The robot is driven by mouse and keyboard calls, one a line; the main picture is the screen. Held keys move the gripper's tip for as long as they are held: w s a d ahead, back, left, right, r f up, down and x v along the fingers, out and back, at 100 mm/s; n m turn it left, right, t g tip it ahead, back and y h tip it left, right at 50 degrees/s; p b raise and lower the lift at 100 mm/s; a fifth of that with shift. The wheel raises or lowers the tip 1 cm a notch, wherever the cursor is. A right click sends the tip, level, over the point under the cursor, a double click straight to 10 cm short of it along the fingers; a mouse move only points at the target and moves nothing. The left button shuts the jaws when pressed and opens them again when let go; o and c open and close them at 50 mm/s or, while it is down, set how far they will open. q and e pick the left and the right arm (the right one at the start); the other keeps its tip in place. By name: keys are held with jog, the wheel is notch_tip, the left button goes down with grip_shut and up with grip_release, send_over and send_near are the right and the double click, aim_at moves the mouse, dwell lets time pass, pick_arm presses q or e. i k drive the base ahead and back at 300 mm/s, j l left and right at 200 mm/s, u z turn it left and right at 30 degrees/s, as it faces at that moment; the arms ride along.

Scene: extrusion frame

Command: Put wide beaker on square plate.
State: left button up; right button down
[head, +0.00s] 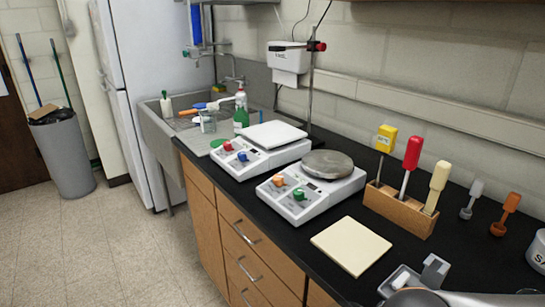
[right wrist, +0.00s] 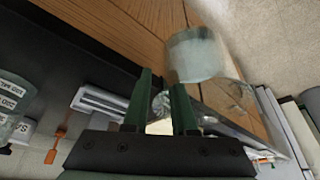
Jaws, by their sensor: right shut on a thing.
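A glass beaker (right wrist: 195,55) with a pale, cloudy look shows large and close in the right wrist view, beside the green fingers of my right gripper (right wrist: 162,82). I take it as the wide beaker. The gripper is shut on it, though the exact contact is unclear. In the head view the beaker is not clearly visible; grey parts of my right arm show at the bottom right. The square plate (head: 275,134) is the white top of the rear hotplate, and it is bare. My left gripper is not in view.
A second hotplate with a round plate (head: 327,163) stands nearer. A cream square pad (head: 350,246) lies in front of it. A wooden rack (head: 400,208) holds coloured-handled tools at the wall.

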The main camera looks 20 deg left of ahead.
aim_at(274, 131)
jog(key=i+j+z, duration=0.4)
jog(key=j, duration=1.45)
jog(key=k+j+z, duration=0.1)
jog(key=j+z, duration=0.3)
jog(key=j, duration=1.4)
